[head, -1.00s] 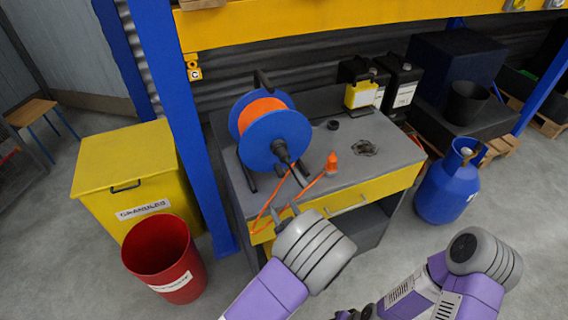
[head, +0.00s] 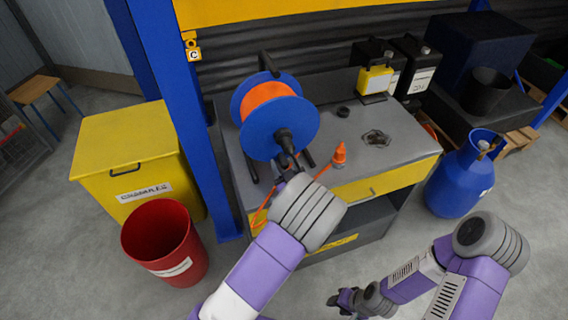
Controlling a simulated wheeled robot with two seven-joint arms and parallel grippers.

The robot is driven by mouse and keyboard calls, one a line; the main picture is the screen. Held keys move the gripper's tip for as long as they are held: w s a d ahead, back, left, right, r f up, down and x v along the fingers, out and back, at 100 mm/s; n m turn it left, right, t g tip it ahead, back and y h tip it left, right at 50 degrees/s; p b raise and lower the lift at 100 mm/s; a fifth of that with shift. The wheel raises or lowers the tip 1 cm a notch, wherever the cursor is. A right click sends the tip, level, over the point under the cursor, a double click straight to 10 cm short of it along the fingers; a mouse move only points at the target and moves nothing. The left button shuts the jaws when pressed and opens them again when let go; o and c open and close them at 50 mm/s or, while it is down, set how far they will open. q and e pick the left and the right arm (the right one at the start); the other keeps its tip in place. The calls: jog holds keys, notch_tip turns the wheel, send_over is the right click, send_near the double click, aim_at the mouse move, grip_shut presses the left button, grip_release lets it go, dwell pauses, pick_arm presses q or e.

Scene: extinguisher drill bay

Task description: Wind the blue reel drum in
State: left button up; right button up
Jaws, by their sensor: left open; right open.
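The blue reel drum (head: 262,130) stands on the grey workbench (head: 216,129), with orange cable (head: 266,94) wound between its blue flanges. A dark crank handle (head: 285,140) sticks out from the front flange. Loose orange cable runs from the reel over the bench's front edge, and an orange plug (head: 340,153) stands on the top. My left gripper (head: 284,163) is open just below and in front of the crank handle; its fingers are partly hidden by my wrist, and contact cannot be told. My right gripper (head: 335,300) is open and low over the floor, holding nothing.
A yellow bin (head: 130,150) and a red bucket (head: 165,240) stand left of a blue post (head: 180,110). A blue gas cylinder (head: 460,180) stands right of the bench. Black containers and a yellow one (head: 375,80) are at the bench's back. Floor in front is clear.

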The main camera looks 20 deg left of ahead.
pick_arm(q)
jog(key=shift+c, duration=0.3)
grip_shut()
dwell(0.3)
